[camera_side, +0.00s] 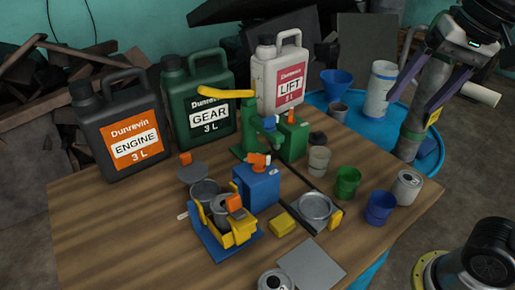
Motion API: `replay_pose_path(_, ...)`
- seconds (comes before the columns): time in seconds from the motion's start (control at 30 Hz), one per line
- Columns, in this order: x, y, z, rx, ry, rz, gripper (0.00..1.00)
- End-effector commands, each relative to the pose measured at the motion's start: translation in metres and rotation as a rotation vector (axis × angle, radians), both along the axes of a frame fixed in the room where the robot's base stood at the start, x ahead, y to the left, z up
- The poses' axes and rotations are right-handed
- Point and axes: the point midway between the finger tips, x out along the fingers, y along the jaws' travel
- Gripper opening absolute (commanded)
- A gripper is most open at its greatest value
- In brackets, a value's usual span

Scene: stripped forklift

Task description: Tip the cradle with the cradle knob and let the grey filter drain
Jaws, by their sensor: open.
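The cradle (243,237) is a yellow frame on a blue base at the front left of the table. Grey cylinders sit in and at it; one (205,189) stands at the back, and I take it for the grey filter, though I cannot tell for sure. An orange knob (233,203) shows on the cradle's right side, probably the cradle knob. My gripper (410,106), with purple fingers, is at the upper right, far from the cradle. It is open, and a grey-brown cylindrical post (424,105) shows between the fingers; I cannot tell whether they touch it.
Engine (125,132), gear (205,110) and lift (280,77) jugs line the back. A blue block (258,190) and a green pump with a yellow lever (228,93) stand beside the cradle. Cups and cans crowd the right. The table's left front is clear.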

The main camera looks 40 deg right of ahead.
Motion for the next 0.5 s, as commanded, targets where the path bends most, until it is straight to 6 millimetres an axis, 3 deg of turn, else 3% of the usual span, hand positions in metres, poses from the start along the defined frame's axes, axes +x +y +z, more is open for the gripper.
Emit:
replay_pose_path(0.1, 0.039, 0.018, 0.027, 0.04, 0.062, -0.091, 0.8)
replay_pose_path(0.23, 0.079, 0.042, 0.044, 0.065, 0.124, -0.172, 0.8)
replay_pose_path(0.37, 0.118, 0.072, 0.047, 0.07, 0.184, -0.221, 0.8)
replay_pose_path(0.5, 0.156, 0.111, 0.036, 0.057, 0.239, -0.226, 0.8)
